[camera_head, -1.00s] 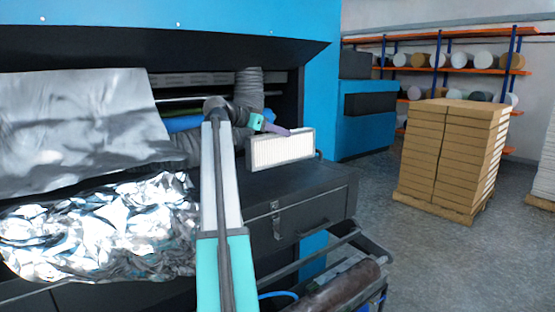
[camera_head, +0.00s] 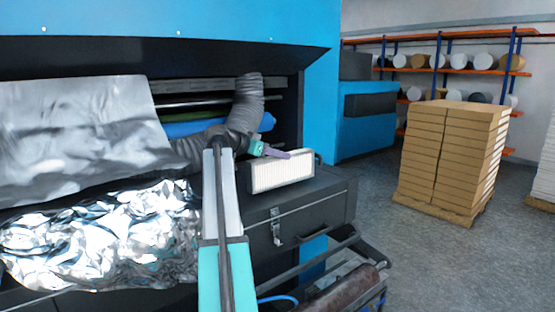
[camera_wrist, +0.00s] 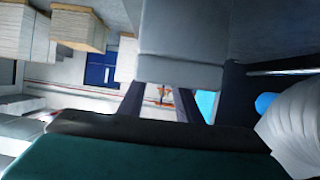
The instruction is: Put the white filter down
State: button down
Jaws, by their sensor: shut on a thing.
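The white filter (camera_head: 281,174) is a pleated block with a pale frame, standing on edge at the lid of the black box (camera_head: 318,205). I cannot tell whether its lower edge touches the lid. My gripper (camera_head: 284,155), with purple fingers, is shut on the filter's upper part from the left. In the wrist view the filter (camera_wrist: 182,62) shows as a grey-white block between the two dark fingers (camera_wrist: 160,105). The filter's underside is hidden.
A grey ribbed hose (camera_head: 248,105) rises behind my arm. Crumpled silver foil (camera_head: 100,235) lies at left. A latch (camera_head: 276,225) is on the box front. A rail and a brown roll (camera_head: 345,285) sit below right. A carton stack (camera_head: 452,160) stands farther right, with clear floor between.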

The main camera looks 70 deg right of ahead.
aim_at(254, 161)
jog(key=shift+f, duration=1)
jog(key=c, duration=1.3)
grip_release()
jog(key=b+v, duration=0.3)
jog(key=v, duration=0.7)
jog(key=shift+w+a, duration=0.2)
jog(key=shift+a, duration=0.05)
jog(key=shift+w+a+r+b, duration=0.3)
jog(key=shift+a+r, duration=0.15)
jog(key=shift+a, duration=0.1)
